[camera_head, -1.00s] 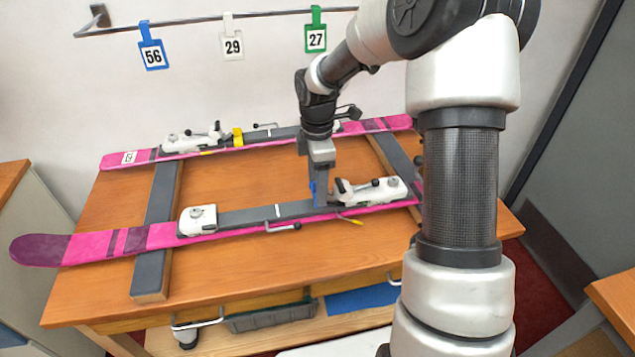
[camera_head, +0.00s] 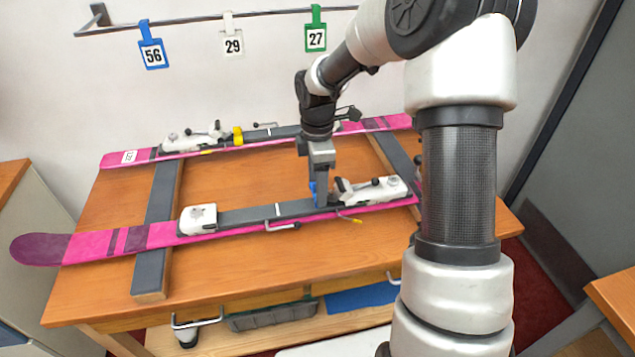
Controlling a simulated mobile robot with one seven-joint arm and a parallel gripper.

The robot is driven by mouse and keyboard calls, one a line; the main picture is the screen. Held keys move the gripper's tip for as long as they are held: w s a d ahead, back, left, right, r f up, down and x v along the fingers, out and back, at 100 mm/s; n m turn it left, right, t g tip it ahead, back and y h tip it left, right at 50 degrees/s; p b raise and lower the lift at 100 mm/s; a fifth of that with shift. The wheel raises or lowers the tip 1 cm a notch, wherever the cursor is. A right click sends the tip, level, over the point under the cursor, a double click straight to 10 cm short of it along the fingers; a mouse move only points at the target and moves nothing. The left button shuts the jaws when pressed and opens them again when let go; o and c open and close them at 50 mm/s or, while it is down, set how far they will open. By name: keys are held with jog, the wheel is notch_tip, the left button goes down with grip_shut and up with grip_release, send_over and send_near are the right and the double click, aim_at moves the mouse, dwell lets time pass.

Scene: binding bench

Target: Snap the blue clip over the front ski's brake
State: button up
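The front ski (camera_head: 95,243) is pink and lies across two dark supports, with a white toe piece (camera_head: 198,219) and a white heel piece (camera_head: 375,190). My gripper (camera_head: 321,200) points down at the front ski, just left of the heel piece. A small blue part, likely the blue clip (camera_head: 312,187), shows at its fingers. The fingers hide most of it, and I cannot tell whether they are shut on it or whether it touches the brake.
The back ski (camera_head: 130,159) lies parallel behind, with a yellow clip (camera_head: 238,136) on its binding. Numbered tags, blue (camera_head: 152,53), white (camera_head: 233,42) and green (camera_head: 316,39), hang from a wall rail. Bare wooden bench (camera_head: 235,180) shows between the skis.

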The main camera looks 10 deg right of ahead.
jog(key=shift+f+b, duration=0.9)
jog(key=shift+f, duration=0.9)
jog(key=o, duration=1.7)
jog(key=shift+r, duration=0.1)
jog(key=shift+r+p, duration=4.25)
jog(key=shift+r, duration=0.65)
